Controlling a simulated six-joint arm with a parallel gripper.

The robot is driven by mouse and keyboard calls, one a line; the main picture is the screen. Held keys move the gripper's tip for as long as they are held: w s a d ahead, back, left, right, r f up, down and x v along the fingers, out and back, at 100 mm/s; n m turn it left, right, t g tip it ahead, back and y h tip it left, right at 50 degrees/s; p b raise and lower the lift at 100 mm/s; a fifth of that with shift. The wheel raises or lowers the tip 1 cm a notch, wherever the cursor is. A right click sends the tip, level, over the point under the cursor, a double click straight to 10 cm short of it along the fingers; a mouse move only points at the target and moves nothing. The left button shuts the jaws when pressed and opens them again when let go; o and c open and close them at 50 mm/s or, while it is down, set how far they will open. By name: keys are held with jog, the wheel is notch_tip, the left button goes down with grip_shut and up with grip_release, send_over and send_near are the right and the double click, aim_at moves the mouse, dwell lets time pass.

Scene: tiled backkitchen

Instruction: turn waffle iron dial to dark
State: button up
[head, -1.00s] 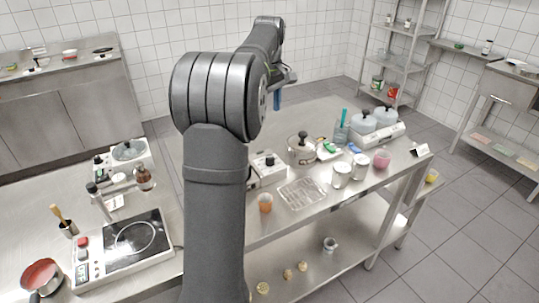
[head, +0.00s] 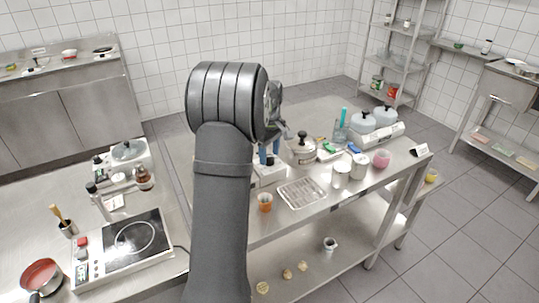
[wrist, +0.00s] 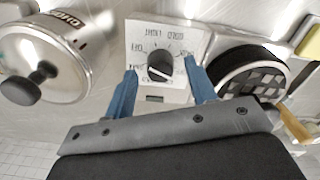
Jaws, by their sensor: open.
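The dial (wrist: 161,66) is a round dark knob with a pale pointer line, on a white control box (wrist: 148,32) with printed labels around it. The labels look upside down and are too small to read surely, so I cannot tell its setting. The waffle iron (wrist: 254,84), with a dark gridded round plate, stands right of the box in the wrist view. My gripper (wrist: 159,70) is open, its two blue fingers on either side of the dial. I cannot tell whether they touch it. In the head view, my gripper (head: 269,154) is low over the control box (head: 268,170), partly hidden by my arm.
A lidded steel pot (wrist: 62,52) stands close on the left of the box in the wrist view. In the head view, a wire rack tray (head: 302,193) and an orange cup (head: 265,202) lie in front.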

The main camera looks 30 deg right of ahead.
jog(key=shift+f, duration=0.45)
jog(key=shift+c, duration=0.2)
jog(key=c, duration=0.9)
